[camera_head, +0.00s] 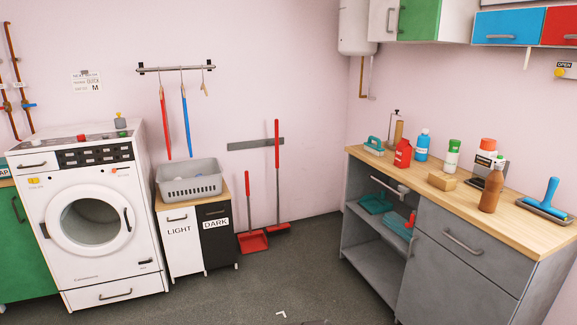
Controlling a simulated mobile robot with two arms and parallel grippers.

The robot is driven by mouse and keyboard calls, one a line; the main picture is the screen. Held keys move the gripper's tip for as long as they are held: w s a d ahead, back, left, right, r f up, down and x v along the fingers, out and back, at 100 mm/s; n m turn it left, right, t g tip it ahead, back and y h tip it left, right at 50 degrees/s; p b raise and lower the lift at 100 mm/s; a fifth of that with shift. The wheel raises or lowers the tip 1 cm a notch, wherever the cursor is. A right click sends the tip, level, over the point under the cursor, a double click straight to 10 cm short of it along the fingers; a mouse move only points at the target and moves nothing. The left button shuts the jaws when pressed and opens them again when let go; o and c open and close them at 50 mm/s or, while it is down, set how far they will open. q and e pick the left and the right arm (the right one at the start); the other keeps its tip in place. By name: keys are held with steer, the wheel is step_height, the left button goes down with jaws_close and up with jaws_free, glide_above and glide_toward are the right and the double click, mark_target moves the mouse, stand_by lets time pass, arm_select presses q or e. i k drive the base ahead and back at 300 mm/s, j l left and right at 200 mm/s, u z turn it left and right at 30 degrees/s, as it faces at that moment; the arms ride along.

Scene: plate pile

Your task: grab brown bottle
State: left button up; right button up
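The brown bottle (491,189) stands upright on the wooden worktop (467,205) of the grey cabinet, at the right of the head view. It has a narrow neck and sits near the worktop's front edge. No gripper shows in the head view, so neither one is seen near the bottle.
Close to the bottle are a tan block (441,181), an orange-capped container (486,155) and a blue roller in a tray (549,197). A blue bottle (422,146) and red container (402,154) stand farther left. The grey floor (300,265) before the cabinet is clear.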

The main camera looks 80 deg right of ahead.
mark_target(494, 182)
steer(key=z, duration=4)
steer(key=i, duration=0.3)
